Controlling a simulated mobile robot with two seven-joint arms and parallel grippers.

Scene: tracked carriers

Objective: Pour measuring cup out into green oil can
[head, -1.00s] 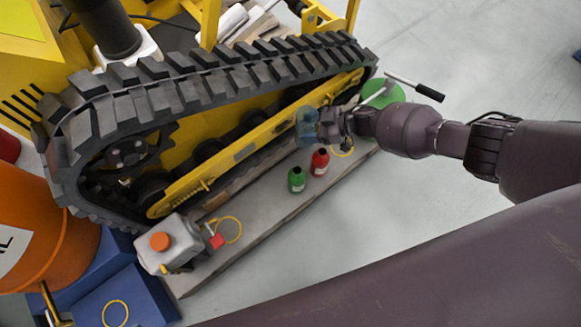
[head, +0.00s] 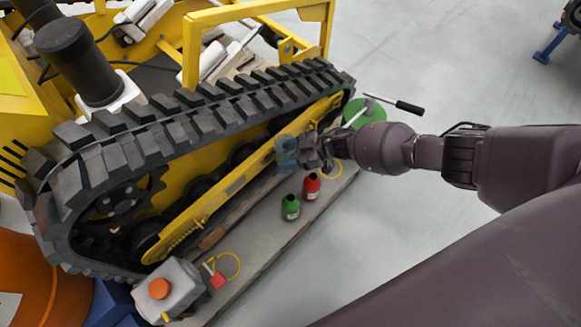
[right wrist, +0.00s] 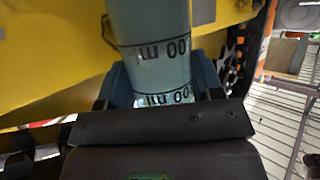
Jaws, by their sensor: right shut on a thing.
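The green oil can (head: 290,208) is a small green bottle with a dark top, standing upright on the grey board beside the track. The measuring cup (head: 287,152) is a bluish, see-through vessel. My right gripper (head: 303,153) is shut on it and holds it in front of the yellow track frame, above the can in the picture and apart from it. In the right wrist view the cup (right wrist: 152,45) with dark "00 ml" marks sits between the fingers of the gripper (right wrist: 162,88). Its contents and exact tilt are unclear. My left gripper is not in view.
A red bottle (head: 312,186) stands close beside the green can. A grey canister (head: 172,288) with an orange cap is at the board's near end. A green round object (head: 364,110) with a lever is at the far end. The black track (head: 200,128) borders the board.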

